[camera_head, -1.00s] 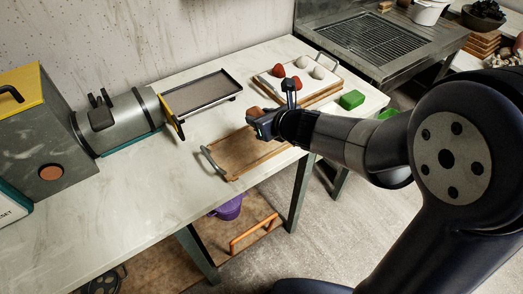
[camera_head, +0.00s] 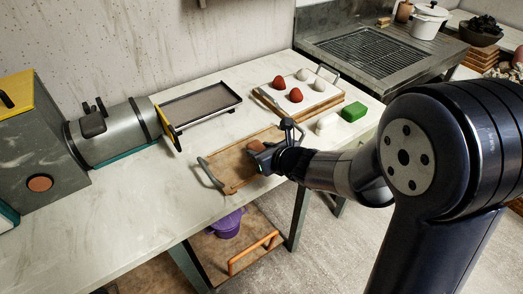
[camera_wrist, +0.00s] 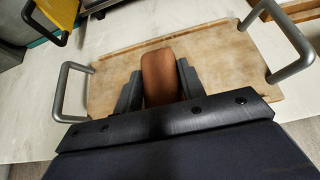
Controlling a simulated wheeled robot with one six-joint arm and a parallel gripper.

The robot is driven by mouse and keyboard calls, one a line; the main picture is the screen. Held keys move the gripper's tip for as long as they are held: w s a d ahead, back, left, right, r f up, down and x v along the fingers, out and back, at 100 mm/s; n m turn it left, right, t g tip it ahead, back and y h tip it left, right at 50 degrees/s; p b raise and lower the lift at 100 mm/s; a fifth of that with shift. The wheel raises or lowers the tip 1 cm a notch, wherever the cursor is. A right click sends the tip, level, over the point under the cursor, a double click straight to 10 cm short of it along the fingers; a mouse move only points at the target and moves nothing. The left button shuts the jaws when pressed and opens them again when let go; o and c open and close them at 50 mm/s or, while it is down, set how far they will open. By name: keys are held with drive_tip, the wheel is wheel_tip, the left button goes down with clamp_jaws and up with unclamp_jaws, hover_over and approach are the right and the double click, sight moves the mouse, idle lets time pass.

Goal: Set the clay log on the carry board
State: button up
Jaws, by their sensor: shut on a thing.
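My gripper (camera_head: 264,157) is shut on the brown clay log (camera_head: 256,146), over the middle of the wooden carry board (camera_head: 233,160). In the wrist view the log (camera_wrist: 160,76) stands between the two dark fingers, with its far end sticking out past them. The carry board (camera_wrist: 215,55) spreads out behind and beneath it, with a grey metal handle at each end. I cannot tell whether the log's underside touches the board. My gripper hides part of the board's right side in the head view.
A metal cylinder machine (camera_head: 112,132) stands left, beside a dark flat tray (camera_head: 200,102). A white board with red and white balls (camera_head: 295,95) lies behind to the right. A green block (camera_head: 353,112) and a white lump (camera_head: 327,122) lie near the right edge. The table's front left is clear.

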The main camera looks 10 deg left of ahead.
drive_tip(key=o, duration=1.2)
drive_tip(key=shift+f, duration=0.1)
